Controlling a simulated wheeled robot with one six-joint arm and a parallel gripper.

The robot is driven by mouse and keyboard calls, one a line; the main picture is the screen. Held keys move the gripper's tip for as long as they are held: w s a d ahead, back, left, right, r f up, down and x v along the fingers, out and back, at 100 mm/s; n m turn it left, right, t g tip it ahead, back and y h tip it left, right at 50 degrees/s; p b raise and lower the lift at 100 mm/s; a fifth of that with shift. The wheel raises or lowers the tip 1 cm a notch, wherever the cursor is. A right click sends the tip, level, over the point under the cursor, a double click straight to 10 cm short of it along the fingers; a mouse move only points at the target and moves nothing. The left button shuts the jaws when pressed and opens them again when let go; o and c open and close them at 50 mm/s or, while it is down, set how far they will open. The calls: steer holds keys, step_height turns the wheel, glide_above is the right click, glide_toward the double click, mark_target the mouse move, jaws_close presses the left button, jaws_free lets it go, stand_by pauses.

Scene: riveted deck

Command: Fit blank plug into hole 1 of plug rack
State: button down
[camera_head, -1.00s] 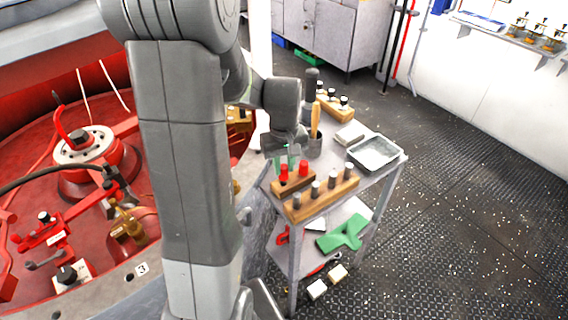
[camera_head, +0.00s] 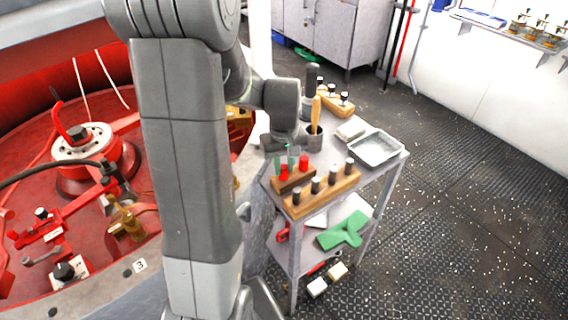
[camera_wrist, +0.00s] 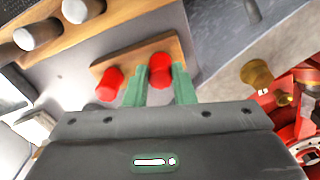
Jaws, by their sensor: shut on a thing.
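My gripper (camera_wrist: 160,88) has green fingers shut on a red plug (camera_wrist: 160,66), which I take as the blank plug. In the head view, this red plug (camera_head: 284,173) is at the left end of a small wooden block (camera_head: 294,183). The block also shows in the wrist view (camera_wrist: 130,62). I cannot tell whether the held plug is seated in the block or just above it. A second red plug (camera_head: 303,162) stands at the block's other end, left of the held one in the wrist view (camera_wrist: 110,84). No hole number is readable.
A longer wooden rack (camera_head: 322,194) with several grey plugs stands close in front. A cup with a brush (camera_head: 313,140), a metal tray (camera_head: 376,148) and another wooden block (camera_head: 335,103) share the cart top. Red machinery (camera_head: 85,150) lies left; the floor at right is open.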

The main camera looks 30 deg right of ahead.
steer(key=shift+f, duration=0.25)
stand_by(0.5)
steer(key=c, duration=1.1)
jaws_free()
steer(key=shift+r, duration=0.1)
step_height(320, 180, up, 14)
steer(key=shift+f, duration=0.2)
step_height(320, 180, down, 14)
steer(key=shift+r, duration=0.3)
steer(key=shift+r, duration=0.1)
